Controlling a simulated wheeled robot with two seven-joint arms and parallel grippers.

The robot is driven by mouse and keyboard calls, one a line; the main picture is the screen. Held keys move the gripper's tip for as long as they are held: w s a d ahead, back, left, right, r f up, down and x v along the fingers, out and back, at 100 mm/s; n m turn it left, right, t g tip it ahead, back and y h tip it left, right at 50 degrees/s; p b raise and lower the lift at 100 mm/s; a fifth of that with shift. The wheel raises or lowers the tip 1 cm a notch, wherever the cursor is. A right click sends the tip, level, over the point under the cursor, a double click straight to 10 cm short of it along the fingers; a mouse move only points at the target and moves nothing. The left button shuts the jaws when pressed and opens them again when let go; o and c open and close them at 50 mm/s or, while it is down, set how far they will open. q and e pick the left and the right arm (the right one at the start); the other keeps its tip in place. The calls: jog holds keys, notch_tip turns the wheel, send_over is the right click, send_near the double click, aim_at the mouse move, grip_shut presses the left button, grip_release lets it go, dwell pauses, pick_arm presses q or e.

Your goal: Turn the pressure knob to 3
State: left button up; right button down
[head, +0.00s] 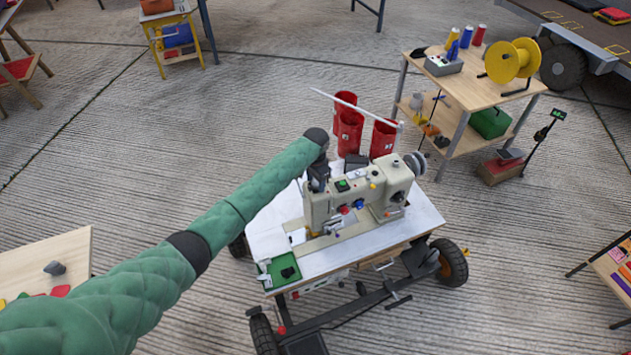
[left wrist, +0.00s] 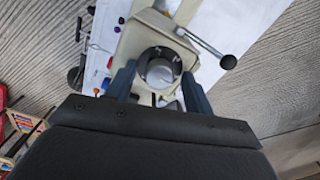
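A cream sewing machine (head: 348,207) stands on a white-topped wheeled cart. My left gripper (head: 318,178) is over the left end of its head and hides the top there. In the left wrist view, a round, dark-and-grey knob (left wrist: 158,72) sits on the machine's cream body (left wrist: 150,24). The fingers of my left gripper (left wrist: 158,82) are spread, one on each side of the knob, with small gaps showing. No number on the knob is readable. My right gripper is in neither view.
A lever with a black ball (left wrist: 228,62) sticks out close to the fingers. Red cylinders (head: 349,130) stand behind the machine. A green tray (head: 266,268) sits at the cart top's front left corner. A wooden table (head: 466,90) with spools stands at back right.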

aim_at(316, 183)
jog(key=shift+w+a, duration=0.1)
pick_arm(q)
jog(key=shift+r, duration=0.2)
notch_tip(316, 183, up, 6)
jog(key=shift+f+b, duration=0.15)
jog(key=shift+b, duration=1.1)
jog(key=shift+r, duration=0.8)
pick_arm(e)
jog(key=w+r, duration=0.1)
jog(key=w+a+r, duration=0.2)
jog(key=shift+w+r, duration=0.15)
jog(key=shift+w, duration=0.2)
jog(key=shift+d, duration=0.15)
